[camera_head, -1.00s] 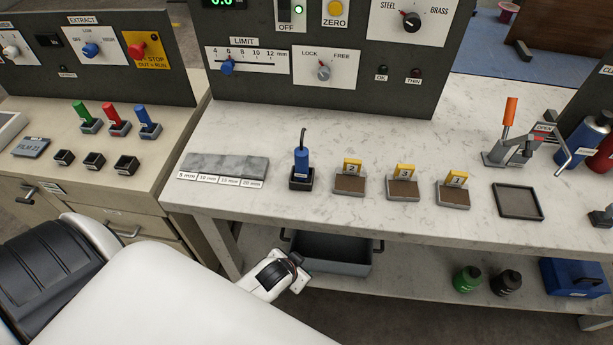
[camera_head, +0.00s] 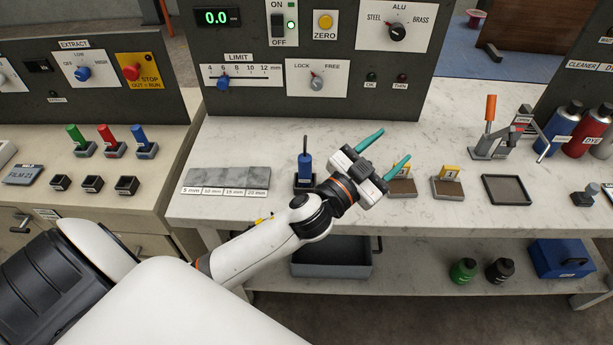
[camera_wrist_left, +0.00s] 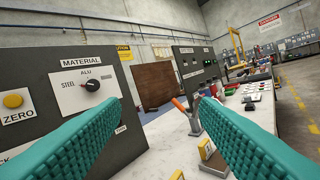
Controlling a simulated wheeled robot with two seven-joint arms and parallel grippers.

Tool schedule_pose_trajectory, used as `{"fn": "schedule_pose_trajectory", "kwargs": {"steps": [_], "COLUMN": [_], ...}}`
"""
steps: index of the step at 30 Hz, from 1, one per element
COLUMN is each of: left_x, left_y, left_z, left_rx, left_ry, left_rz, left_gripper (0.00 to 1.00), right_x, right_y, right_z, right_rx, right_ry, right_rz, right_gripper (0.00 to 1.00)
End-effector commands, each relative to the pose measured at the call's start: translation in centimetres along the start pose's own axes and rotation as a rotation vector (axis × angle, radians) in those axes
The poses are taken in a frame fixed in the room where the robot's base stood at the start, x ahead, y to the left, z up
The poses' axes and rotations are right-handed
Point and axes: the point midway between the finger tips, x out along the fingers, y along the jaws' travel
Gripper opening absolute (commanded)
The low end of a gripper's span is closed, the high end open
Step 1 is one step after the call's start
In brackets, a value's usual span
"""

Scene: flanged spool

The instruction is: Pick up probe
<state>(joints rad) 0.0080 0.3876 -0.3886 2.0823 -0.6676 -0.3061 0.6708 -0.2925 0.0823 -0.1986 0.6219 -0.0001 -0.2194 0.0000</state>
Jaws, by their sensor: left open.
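The probe (camera_head: 304,166) is a blue cylinder with a dark cable at its top. It stands upright in a small black holder (camera_head: 301,185) on the bench, in the head view. My left gripper (camera_head: 386,152) is open and empty, with two teal fingers apart, above the bench to the right of the probe. The gripper partly hides the numbered blocks behind it. In the left wrist view the open fingers (camera_wrist_left: 160,142) frame the panel and bench; the probe does not show there. My right gripper is not in view.
A grey stepped plate (camera_head: 228,180) lies left of the probe. Brown blocks with yellow tags (camera_head: 447,186) and a dark tray (camera_head: 506,189) lie to the right. A lever clamp (camera_head: 490,140) stands further right. The control panel (camera_head: 316,60) rises behind.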

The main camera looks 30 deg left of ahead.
Motion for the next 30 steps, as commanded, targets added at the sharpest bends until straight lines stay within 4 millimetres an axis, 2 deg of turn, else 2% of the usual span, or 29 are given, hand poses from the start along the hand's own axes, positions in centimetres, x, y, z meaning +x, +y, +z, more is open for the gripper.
{"fn": "schedule_pose_trajectory", "kwargs": {"steps": [1, 3, 6, 8, 10, 12, 14, 17, 20, 22, 24, 27, 30], "left_x": [1.3, 2.2, 2.4, 2.1, 1.5, 0.9, 0.3, -0.6, -1.4, -2.1, -2.9, -4.0, -4.8], "left_y": [-0.8, -2.6, -5.6, -7.1, -8.4, -9.0, -8.5, -5.8, -0.7, 3.6, 7.7, 12.5, 15.3], "left_z": [2.7, 5.4, 7.5, 7.8, 7.1, 5.4, 3.4, -0.4, -4.0, -5.6, -6.5, -6.8, -6.6], "left_rx": [0.048, 0.109, 0.211, 0.281, 0.370, 0.463, 0.544, 0.676, 0.786, 0.838, 0.868, 0.882, 0.880], "left_ry": [-0.123, -0.264, -0.404, -0.446, -0.453, -0.408, -0.327, -0.110, 0.196, 0.431, 0.652, 0.903, 1.053], "left_rz": [-0.078, -0.216, -0.451, -0.605, -0.790, -0.974, -1.121, -1.331, -1.471, -1.517, -1.525, -1.500, -1.472], "left_gripper": [0.56, 0.56, 0.56, 0.56, 0.56, 0.56, 0.56, 0.56, 0.56, 0.56, 0.56, 0.56, 0.56], "right_x": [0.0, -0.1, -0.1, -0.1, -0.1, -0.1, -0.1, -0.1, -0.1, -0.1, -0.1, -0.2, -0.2], "right_y": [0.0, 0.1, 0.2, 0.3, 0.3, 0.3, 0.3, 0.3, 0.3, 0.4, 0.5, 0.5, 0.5], "right_z": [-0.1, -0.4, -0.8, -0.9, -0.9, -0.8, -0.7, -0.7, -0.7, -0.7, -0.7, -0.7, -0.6], "right_rx": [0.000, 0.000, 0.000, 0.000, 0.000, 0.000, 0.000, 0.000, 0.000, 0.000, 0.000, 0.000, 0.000], "right_ry": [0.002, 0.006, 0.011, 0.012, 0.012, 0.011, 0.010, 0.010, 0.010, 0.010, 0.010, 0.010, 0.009], "right_rz": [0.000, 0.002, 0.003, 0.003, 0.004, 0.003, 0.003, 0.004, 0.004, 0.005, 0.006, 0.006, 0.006], "right_gripper": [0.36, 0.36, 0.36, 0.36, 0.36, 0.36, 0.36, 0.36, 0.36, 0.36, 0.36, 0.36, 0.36]}}
